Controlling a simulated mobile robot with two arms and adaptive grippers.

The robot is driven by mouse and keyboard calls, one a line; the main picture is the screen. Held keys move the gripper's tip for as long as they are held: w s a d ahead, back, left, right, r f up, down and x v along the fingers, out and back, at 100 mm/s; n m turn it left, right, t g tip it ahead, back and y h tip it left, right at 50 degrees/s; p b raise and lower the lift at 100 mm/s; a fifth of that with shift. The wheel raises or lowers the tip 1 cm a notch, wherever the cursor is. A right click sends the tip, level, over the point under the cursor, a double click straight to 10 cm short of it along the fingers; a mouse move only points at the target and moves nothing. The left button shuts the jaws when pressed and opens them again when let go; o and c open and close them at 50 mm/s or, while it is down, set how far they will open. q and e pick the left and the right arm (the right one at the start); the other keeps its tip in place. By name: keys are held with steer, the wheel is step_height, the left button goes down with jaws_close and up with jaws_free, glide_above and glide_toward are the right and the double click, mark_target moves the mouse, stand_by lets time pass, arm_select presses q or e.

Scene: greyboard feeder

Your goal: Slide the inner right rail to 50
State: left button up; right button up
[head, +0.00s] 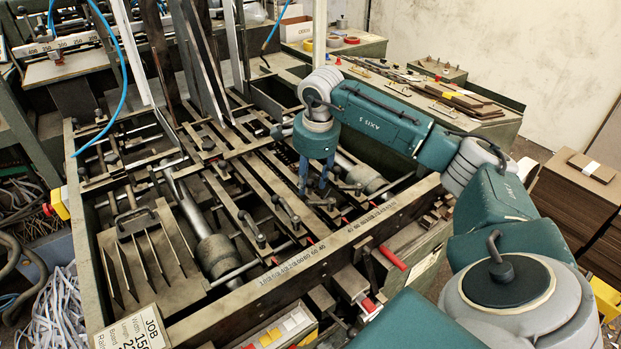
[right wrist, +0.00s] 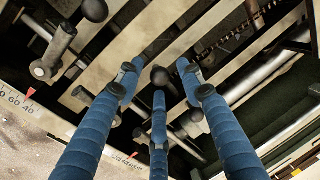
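My right gripper (head: 314,186) points down over the right half of the feeder frame, its blue fingers among the rail handles. In the right wrist view its fingers (right wrist: 157,85) are spread, with a black ball knob (right wrist: 160,76) between their tips; contact is unclear. The inner right rail seems to be the slatted bar under this gripper; its handle (head: 320,202) is partly hidden by the fingers. The front beam carries a number scale (head: 375,216) with red pointers. A pointer (right wrist: 132,155) shows below the gripper, but its reading is too small to tell. My left gripper is out of view.
Another rail handle (head: 287,212) stands close to the left of the gripper. A roller (head: 217,256) and a plate with a handle (head: 145,255) lie farther left. Red-handled levers (head: 392,258) stick out in front. A side bench (head: 440,95) stands behind my right arm.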

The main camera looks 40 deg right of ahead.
step_height(320, 180, up, 12)
steer(key=s, duration=0.2)
steer(key=shift+a, duration=0.35)
steer(key=shift+s+f, duration=0.1)
